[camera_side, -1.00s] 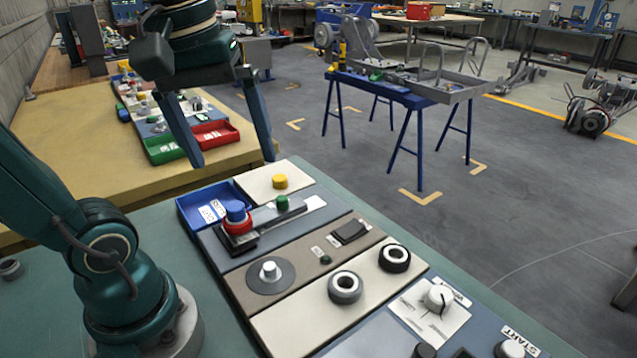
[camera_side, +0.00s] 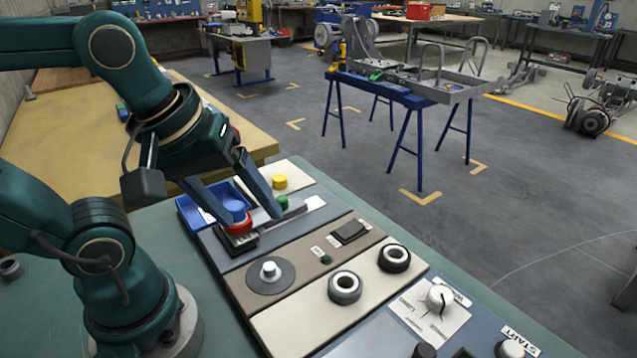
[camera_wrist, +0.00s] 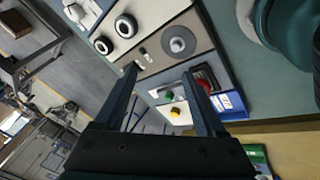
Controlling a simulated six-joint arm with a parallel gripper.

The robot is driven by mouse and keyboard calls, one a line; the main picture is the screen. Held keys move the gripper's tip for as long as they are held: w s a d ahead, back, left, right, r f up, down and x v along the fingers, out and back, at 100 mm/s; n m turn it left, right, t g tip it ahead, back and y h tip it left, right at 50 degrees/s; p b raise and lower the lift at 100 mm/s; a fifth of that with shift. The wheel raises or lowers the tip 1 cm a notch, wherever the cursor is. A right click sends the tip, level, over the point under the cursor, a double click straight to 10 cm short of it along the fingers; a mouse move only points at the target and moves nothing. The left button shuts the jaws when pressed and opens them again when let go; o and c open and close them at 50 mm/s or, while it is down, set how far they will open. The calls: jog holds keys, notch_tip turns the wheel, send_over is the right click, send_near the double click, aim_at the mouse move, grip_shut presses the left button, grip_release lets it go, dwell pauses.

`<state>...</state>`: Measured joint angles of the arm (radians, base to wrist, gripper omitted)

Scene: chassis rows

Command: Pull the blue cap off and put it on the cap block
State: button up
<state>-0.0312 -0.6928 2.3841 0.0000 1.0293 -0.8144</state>
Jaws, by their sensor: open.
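The blue cap (camera_side: 235,208) sits upright on a red collar (camera_side: 239,225), on a dark block with a label at the far end of the panel rows. My gripper (camera_side: 252,218) is open, tilted, with its fingers low by the cap and the green knob (camera_side: 282,203). One finger partly covers the cap; I cannot tell how far the fingers are from it. In the wrist view my gripper (camera_wrist: 160,72) is empty; the red collar (camera_wrist: 207,77) shows beside the right finger, and the cap is mostly hidden there. I cannot tell which part is the cap block.
A blue tray (camera_side: 186,206) lies beside the cap's row. A yellow knob (camera_side: 280,181) stands behind the green one. Nearer are a grey disc with a white knob (camera_side: 269,270), a black rocker switch (camera_side: 349,232) and two dark rings.

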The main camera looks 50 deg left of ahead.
jog(key=n, duration=0.3)
jog(key=n+g, duration=0.5)
jog(key=n, duration=1.8)
send_over(235, 206)
jog(key=shift+a+r, duration=0.1)
jog(key=shift+r, duration=0.05)
jog(key=shift+f, duration=4.35)
grip_shut()
